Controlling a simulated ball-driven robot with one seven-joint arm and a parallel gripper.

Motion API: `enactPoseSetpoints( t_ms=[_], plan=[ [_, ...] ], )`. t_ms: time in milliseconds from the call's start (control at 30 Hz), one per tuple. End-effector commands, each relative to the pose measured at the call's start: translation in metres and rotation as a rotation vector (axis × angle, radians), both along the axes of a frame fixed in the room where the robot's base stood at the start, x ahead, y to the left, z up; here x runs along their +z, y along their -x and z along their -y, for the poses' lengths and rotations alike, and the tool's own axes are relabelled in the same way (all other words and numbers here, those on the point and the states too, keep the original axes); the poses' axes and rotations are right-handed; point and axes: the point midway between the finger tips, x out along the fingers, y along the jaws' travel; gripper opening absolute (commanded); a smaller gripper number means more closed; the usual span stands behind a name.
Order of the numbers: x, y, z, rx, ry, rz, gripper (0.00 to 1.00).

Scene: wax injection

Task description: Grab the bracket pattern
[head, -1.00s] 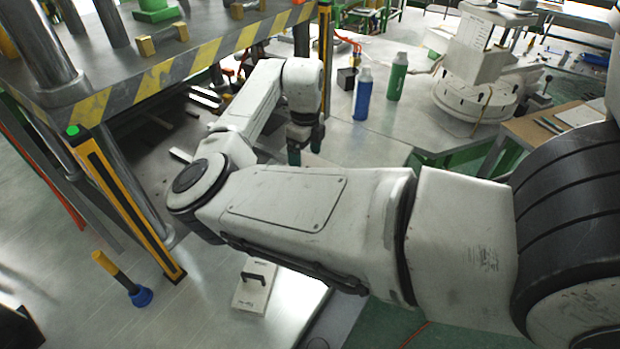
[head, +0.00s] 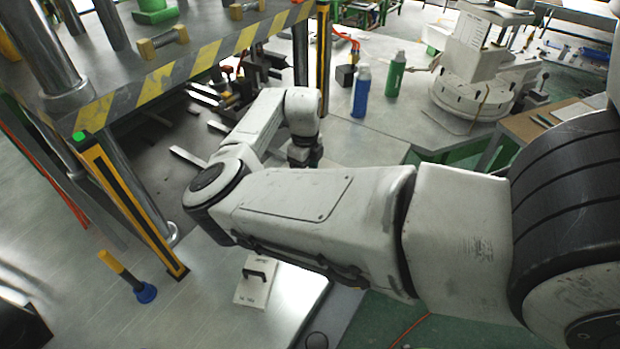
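My gripper (head: 304,156) points down at the far end of my arm, above the grey work surface between the striped press and the bottles. It is small and dark, and my own forearm covers what lies just below and in front of it. I cannot tell whether its fingers are open or shut, or whether anything is between them. I cannot make out a bracket pattern for certain; it may be hidden behind my arm.
A press with a yellow-and-black edge (head: 190,62) stands left. A blue bottle (head: 362,92) and green bottle (head: 395,75) stand right of my gripper, near a small black block (head: 345,75). A white block with a black handle (head: 252,287) lies in front of my arm.

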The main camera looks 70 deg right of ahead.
Motion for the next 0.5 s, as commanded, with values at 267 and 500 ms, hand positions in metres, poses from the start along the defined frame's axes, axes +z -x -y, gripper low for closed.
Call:
enactPoseSetpoints(
  t_ms=[267, 500],
  plan=[
    [0.0003, -0.0001, -0.0001, 0.0, 0.0, 0.0, 0.46],
    [0.0005, -0.0001, 0.0, 0.0, 0.0, 0.0, 0.28]
  ],
)
